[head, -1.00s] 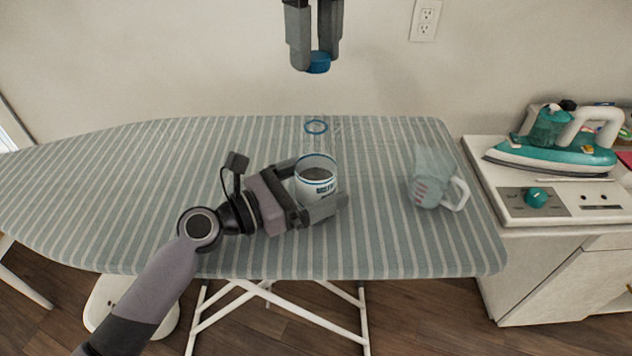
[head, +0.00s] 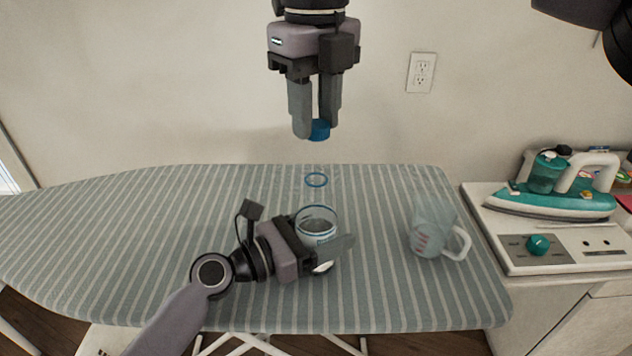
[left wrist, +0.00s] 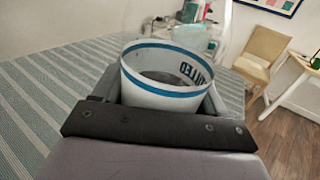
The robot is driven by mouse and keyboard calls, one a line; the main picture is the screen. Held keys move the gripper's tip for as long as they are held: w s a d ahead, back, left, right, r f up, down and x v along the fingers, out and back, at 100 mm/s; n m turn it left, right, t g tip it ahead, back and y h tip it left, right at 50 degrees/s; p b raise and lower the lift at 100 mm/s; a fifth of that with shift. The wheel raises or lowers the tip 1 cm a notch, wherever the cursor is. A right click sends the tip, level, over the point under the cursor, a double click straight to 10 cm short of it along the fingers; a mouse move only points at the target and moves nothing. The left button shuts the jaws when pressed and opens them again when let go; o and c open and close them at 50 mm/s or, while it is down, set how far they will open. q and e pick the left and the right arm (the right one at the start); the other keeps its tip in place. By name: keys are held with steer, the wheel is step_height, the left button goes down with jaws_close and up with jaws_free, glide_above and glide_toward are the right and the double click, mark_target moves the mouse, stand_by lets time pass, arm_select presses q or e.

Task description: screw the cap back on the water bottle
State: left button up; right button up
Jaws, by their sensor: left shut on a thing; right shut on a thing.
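The water bottle (head: 317,228) stands upright on the ironing board, clear on top with a blue-rimmed white label around its body. My left gripper (head: 328,252) is shut around the bottle's lower body from the left. In the left wrist view the bottle's white label (left wrist: 160,95) sits between the fingers; its clear top is hard to see. My right gripper (head: 318,122) points down, shut on the blue cap (head: 320,130). The cap is apart from the neck and appears above it in the head view.
A clear measuring jug (head: 433,228) stands on the ironing board (head: 110,240) to the right of the bottle. The left part of the board is clear.

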steer(key=shift+f, duration=1.7)
steer(key=shift+f, duration=0.9)
steer(key=shift+f, duration=0.55)
